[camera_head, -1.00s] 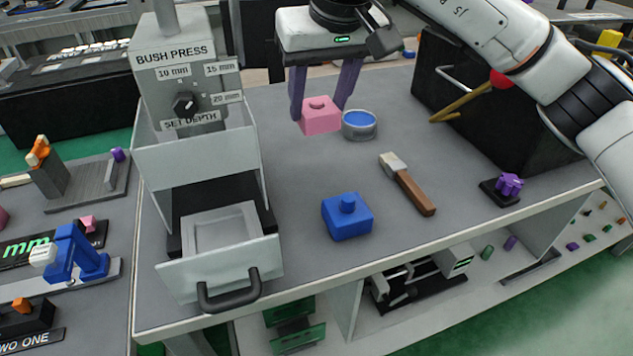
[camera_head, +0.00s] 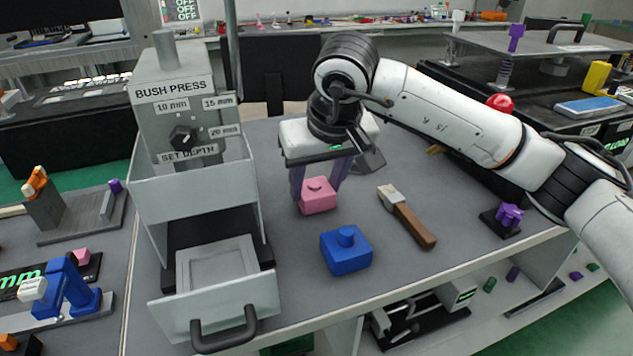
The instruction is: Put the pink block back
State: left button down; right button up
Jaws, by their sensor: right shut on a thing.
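I cannot tell whether the block touches the bench. The blue block (camera_head: 346,252) with a round peg on top sits on the bench in front of it. The bush press (camera_head: 185,95) stands to the left, with its drawer-like tray (camera_head: 217,262) out at the front. My left gripper is not in view.
A hammer (camera_head: 408,218) with a wooden handle lies right of the blocks. A purple part on a black base (camera_head: 507,215) stands near the bench's right edge. A black box lies behind my right arm. The bench between press and blocks is clear.

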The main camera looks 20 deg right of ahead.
jog(key=o, duration=1.3)
jog(key=shift+f, duration=0.1)
jog(key=shift+s+r, duration=0.1)
jog(key=shift+r, duration=0.3)
jog(key=p+v, duration=0.1)
jog(key=v, duration=1)
jog(key=shift+s+r, duration=0.1)
jog(key=shift+r, duration=0.15)
